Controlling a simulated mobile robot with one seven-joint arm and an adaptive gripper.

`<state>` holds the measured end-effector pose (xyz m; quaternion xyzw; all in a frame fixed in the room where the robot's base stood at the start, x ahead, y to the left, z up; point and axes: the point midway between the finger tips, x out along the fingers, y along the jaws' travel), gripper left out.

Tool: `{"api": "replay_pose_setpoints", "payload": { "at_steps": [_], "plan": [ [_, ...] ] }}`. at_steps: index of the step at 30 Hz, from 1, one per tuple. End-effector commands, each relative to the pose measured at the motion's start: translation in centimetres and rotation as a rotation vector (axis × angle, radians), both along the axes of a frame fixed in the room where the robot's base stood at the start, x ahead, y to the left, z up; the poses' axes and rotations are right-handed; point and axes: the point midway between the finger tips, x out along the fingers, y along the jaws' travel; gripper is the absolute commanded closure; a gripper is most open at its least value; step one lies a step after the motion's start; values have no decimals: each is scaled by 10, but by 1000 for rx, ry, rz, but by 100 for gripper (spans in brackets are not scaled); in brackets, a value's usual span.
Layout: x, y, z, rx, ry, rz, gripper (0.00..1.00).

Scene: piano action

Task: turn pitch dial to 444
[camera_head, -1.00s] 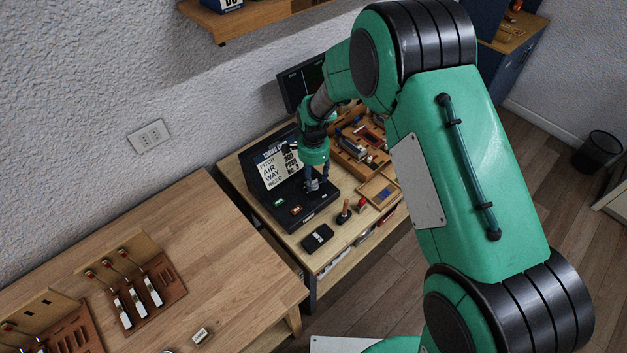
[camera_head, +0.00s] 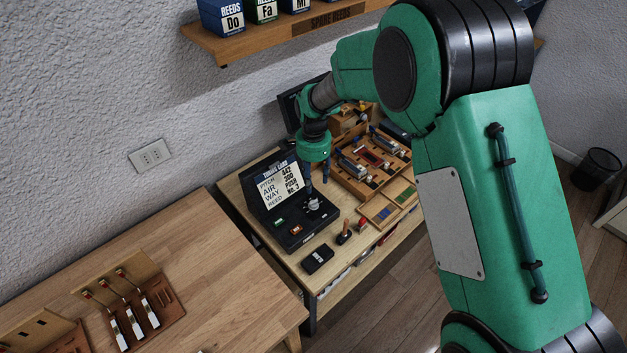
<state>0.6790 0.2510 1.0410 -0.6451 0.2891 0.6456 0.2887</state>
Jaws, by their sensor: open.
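The black tuning box (camera_head: 272,236) stands on the far bench with its lid screen (camera_head: 280,184) upright. The screen's pitch line appears to read 442, with 300, PUSH and No. 3 below it. The grey pitch dial (camera_head: 312,204) sits at the right of the box's top panel and shows clear of the fingers. My gripper (camera_head: 317,175) is open and points down, its two fingers apart, just behind and above the dial in this view. It holds nothing. Whether a fingertip touches the box cannot be told.
A green button (camera_head: 279,222) and a red button (camera_head: 296,230) sit on the panel. A black case (camera_head: 318,258) and stamps (camera_head: 345,232) lie in front. A wooden organizer (camera_head: 365,165) stands to the right. A shelf (camera_head: 225,45) hangs above.

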Motion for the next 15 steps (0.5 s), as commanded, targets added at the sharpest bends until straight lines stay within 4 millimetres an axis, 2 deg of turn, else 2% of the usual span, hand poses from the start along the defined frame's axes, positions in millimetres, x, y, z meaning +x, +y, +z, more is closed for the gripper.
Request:
{"api": "replay_pose_setpoints", "payload": {
  "at_steps": [8,15],
  "plan": [
    [0,0,0,0,0,10,53],
    [0,0,2,1,-1,150,53]
  ]
}}
